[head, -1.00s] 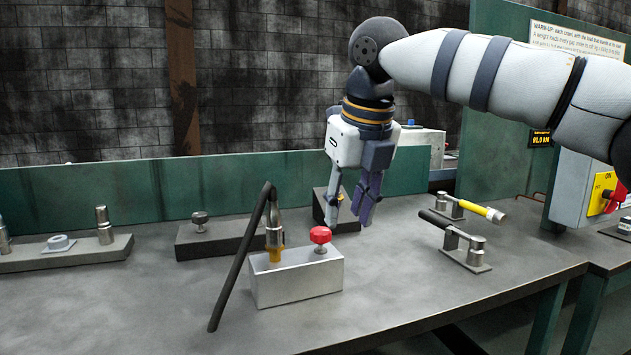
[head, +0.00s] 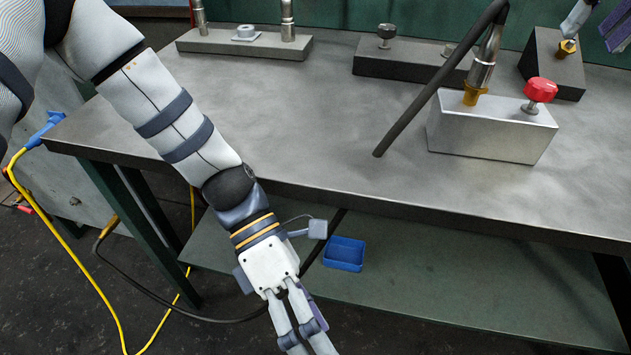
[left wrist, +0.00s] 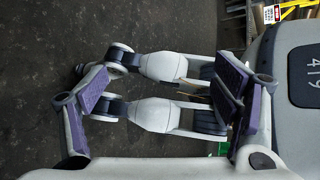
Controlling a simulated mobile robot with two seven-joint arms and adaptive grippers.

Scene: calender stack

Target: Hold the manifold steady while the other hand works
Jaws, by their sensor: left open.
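The manifold, a silver block (head: 485,137), sits on the bench at the right of the head view. It carries a red knob (head: 540,90) and a brass fitting (head: 474,94) joined to a black hose (head: 425,103). My right gripper (head: 594,40) is cut by the top right corner; its fingers are apart, nothing shows between them, and it is behind and right of the manifold. My left gripper (head: 304,338) hangs in front of the bench edge, pointing down, well away from the manifold. The left wrist view shows its pads wide apart (left wrist: 160,110).
The bench top (head: 300,120) is clear left of the manifold. Behind stand a rail with posts (head: 270,45), a dark block with a knob (head: 415,66) and a wedge block with a brass nut (head: 545,65). A blue bin (head: 344,254) sits on the lower shelf (head: 440,285).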

